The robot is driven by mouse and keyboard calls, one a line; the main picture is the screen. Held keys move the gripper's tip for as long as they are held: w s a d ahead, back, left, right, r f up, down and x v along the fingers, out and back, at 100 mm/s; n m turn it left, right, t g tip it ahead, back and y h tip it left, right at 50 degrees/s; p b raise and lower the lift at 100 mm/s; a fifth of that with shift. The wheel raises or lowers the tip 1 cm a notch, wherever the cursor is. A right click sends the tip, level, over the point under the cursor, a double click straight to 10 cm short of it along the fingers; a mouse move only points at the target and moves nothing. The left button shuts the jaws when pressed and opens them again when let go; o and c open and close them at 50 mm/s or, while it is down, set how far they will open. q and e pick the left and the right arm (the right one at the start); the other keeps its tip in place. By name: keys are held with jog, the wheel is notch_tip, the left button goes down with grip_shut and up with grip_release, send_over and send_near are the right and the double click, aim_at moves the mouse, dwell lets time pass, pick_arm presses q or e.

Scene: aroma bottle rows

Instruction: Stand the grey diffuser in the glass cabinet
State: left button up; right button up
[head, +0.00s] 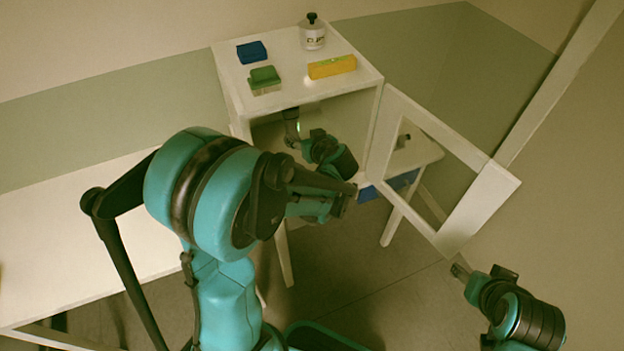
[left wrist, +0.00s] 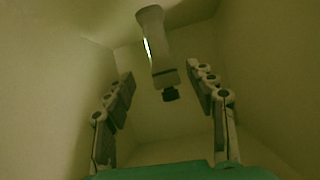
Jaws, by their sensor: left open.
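The white cabinet (head: 345,105) has its framed door (head: 480,205) swung open to the right. My left gripper (head: 300,145) reaches inside through the open front. The grey diffuser (head: 291,122), with a lit green strip, is inside the cabinet at the gripper's fingers, partly hidden. In the left wrist view the diffuser (left wrist: 157,50) and its dark end lie between the two spread fingers (left wrist: 160,82), with a gap on each side. I cannot tell whether it stands on the cabinet floor. My right gripper (head: 460,271) is low at the right, outside; its jaws are unclear.
On the cabinet top are a black-capped bottle (head: 313,36), a blue block (head: 252,52), a green block (head: 264,79) and a yellow block (head: 332,67). A white table (head: 90,235) lies at left. A small table (head: 425,152) stands behind the door.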

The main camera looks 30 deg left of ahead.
pick_arm(q)
jog(key=s+d+r+m+h, duration=0.1)
jog(key=s+d+m+h, duration=0.3)
jog(key=s+d, duration=0.3)
jog(key=s+d+r+m+g+h, duration=0.1)
jog(key=s+d+m+h, duration=0.3)
jog(key=s, duration=1)
jog(key=d+h, duration=0.1)
jog(key=d, duration=0.2)
jog(key=shift+s+d+r+m, duration=0.15)
jog(key=shift+s+d+m, duration=0.05)
jog(key=shift+s+m, duration=0.2)
